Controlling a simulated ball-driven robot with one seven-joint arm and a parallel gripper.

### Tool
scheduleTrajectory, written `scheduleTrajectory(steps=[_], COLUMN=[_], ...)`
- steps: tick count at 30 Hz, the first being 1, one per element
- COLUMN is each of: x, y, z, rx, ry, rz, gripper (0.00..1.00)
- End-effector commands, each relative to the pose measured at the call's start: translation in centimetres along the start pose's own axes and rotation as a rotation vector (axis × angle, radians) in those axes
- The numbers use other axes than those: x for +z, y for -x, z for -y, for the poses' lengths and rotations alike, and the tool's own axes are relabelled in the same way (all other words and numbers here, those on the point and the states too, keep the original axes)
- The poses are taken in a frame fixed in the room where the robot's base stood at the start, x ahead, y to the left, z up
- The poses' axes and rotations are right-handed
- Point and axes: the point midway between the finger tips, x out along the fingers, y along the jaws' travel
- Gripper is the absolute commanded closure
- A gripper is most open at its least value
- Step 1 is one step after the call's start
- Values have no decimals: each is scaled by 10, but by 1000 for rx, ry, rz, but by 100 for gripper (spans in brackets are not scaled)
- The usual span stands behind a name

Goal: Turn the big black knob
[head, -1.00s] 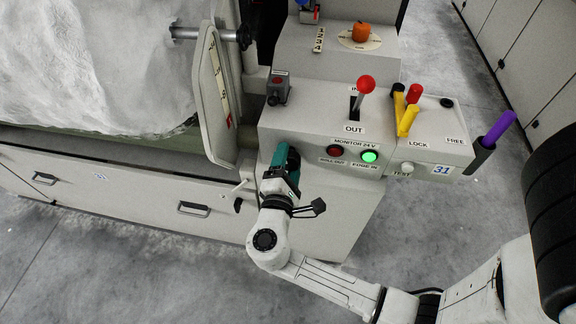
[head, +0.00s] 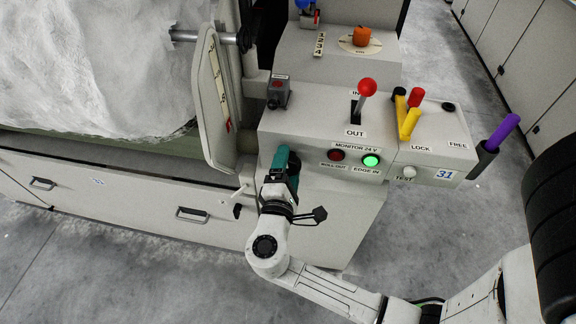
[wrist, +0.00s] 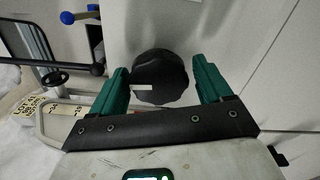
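The big black knob (wrist: 160,78) shows in the wrist view, round with a scalloped rim and a white pointer mark toward its left. My gripper (wrist: 160,68) has its two green fingers on either side of the knob, with narrow gaps, so it looks open around it. Whether a finger touches the knob, I cannot tell.
The box carries a red-balled lever (head: 367,87), a red lamp (head: 336,155), a lit green lamp (head: 371,161) and an orange knob (head: 361,36). Yellow (head: 409,123) and purple (head: 501,132) handles stand at right. A hinged guard (head: 213,105) stands close left of my gripper.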

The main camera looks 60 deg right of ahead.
Motion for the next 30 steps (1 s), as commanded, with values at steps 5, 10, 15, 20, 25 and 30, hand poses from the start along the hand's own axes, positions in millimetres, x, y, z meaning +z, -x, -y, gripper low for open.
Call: scheduleTrajectory(steps=[5, 10, 15, 20, 25, 30], x=[0, 1, 0, 0, 0, 0], y=[0, 1, 16, 46, 78, 99], z=[-1, -1, -1, 0, 0, 0], rx=[1, 1, 2, 1, 1, 1], ry=[-1, -1, -1, 0, -1, -1], rz=[2, 2, 0, -1, -1, 0], gripper=[12, 12, 12, 12, 12, 12])
